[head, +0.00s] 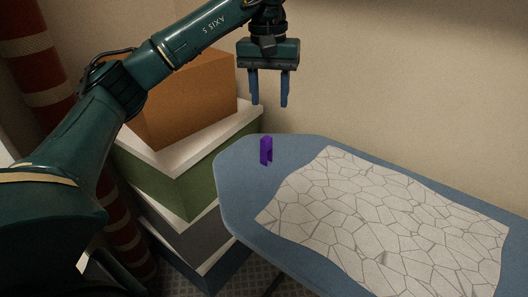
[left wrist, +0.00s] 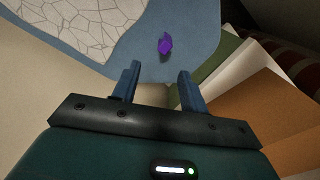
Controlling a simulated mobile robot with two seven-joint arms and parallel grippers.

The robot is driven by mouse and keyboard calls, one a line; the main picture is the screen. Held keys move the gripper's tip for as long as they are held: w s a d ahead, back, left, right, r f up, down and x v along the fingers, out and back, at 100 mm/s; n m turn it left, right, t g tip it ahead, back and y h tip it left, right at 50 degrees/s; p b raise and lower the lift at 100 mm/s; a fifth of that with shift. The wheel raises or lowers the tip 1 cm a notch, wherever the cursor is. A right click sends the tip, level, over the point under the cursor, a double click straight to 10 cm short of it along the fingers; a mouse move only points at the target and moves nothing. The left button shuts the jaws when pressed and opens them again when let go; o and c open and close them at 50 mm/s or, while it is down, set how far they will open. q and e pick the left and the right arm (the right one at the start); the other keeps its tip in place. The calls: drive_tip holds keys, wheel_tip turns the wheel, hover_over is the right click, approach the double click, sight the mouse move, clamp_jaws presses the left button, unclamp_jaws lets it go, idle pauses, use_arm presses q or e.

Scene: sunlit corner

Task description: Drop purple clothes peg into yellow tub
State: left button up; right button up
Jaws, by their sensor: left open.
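The purple clothes peg (head: 266,150) stands on the blue board (head: 236,173), near its rounded far-left end. It also shows in the left wrist view (left wrist: 165,43), beyond my fingertips. My left gripper (head: 269,103) is open and empty, pointing down above the peg and apart from it. Its two blue fingers also show in the left wrist view (left wrist: 157,72). The yellow tub is not visible in either view. My right gripper is not in view.
A white cloth with a cracked-line pattern (head: 385,225) lies on the board right of the peg. Stacked boxes, with an orange one (head: 187,100) on top and a green one (head: 195,180) below, stand left of the board. A plain wall (head: 420,80) is behind.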

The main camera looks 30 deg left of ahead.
sight(266, 138)
use_arm(q)
drive_tip(key=f+m+b, duration=0.1)
drive_tip(key=f+m, duration=0.1)
drive_tip(key=f, duration=0.1)
drive_tip(key=f+m, duration=0.2)
drive_tip(key=f, duration=0.2)
drive_tip(key=shift+s+f+m+b, duration=0.2)
drive_tip(key=shift+f+m+b, duration=0.1)
drive_tip(key=shift+m+b, duration=0.1)
drive_tip(key=shift+s+a+f, duration=0.1)
drive_tip(key=shift+a+f, duration=0.05)
drive_tip(key=shift+f, duration=2.5)
drive_tip(key=shift+c, duration=0.4)
clamp_jaws()
